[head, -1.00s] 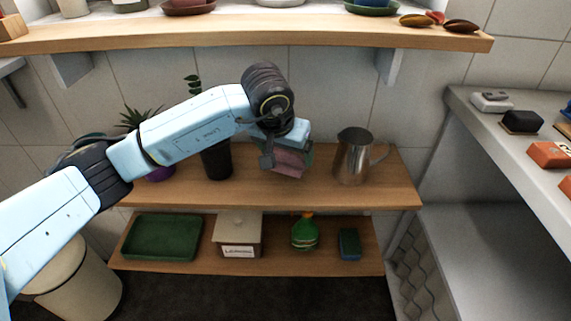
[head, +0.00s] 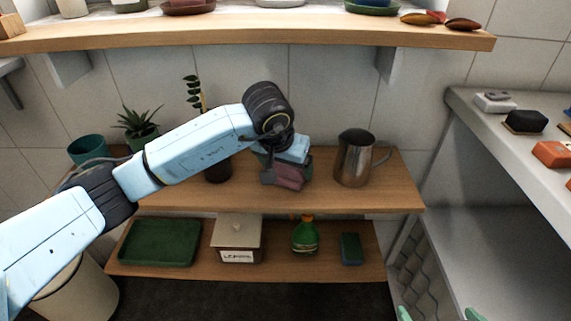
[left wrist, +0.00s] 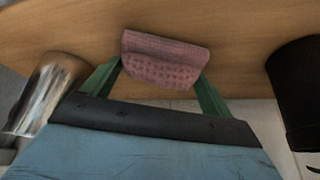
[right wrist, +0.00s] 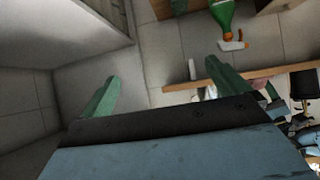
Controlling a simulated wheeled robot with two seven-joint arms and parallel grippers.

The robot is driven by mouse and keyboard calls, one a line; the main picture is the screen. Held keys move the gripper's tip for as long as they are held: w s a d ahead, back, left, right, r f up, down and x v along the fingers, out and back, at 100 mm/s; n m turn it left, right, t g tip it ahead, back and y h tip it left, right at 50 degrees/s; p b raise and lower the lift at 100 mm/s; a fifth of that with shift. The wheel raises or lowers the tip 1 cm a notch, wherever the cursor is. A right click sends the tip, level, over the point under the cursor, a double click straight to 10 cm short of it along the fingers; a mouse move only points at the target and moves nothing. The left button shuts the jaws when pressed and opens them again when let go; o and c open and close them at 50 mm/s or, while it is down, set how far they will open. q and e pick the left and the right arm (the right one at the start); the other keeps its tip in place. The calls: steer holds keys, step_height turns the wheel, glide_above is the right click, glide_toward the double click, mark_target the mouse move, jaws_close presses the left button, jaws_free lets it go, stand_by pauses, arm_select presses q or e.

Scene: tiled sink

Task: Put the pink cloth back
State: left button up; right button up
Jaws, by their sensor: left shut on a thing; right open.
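The pink cloth (left wrist: 165,60) is a folded, textured bundle between the green fingers of my left gripper (left wrist: 160,75) in the left wrist view. In the head view the pink cloth (head: 287,177) shows under my left gripper (head: 285,165), at the upper wooden shelf (head: 375,198), just left of the metal pitcher (head: 354,160). I cannot tell whether the cloth touches the shelf. My right gripper (right wrist: 155,95) is open and empty in the right wrist view. Its green fingertips (head: 437,314) show at the bottom right of the head view.
A dark pot (left wrist: 295,80) stands on the other side of the cloth from the pitcher. The lower shelf (head: 285,270) holds a green tray (head: 160,242), a lidded box (head: 237,242), a green bottle (head: 305,236) and a sponge (head: 351,249). A grey counter (head: 470,105) is at right.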

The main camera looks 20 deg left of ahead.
arm_select(q)
steer(key=o, duration=0.8)
steer(key=shift+o, duration=0.2)
steer(key=p+v, duration=0.3)
steer(key=v, duration=0.9)
steer(key=shift+p, duration=0.35)
arm_select(e)
steer(key=s+d+f+g+h, duration=0.2)
steer(key=s+d+f+g, duration=0.2)
steer(key=s+f+g, duration=0.3)
steer(key=shift+s+d+f+m, duration=0.35)
steer(key=shift+s+f, duration=0.1)
steer(key=shift+s, duration=0.7)
arm_select(q)
steer(key=shift+r, duration=0.1)
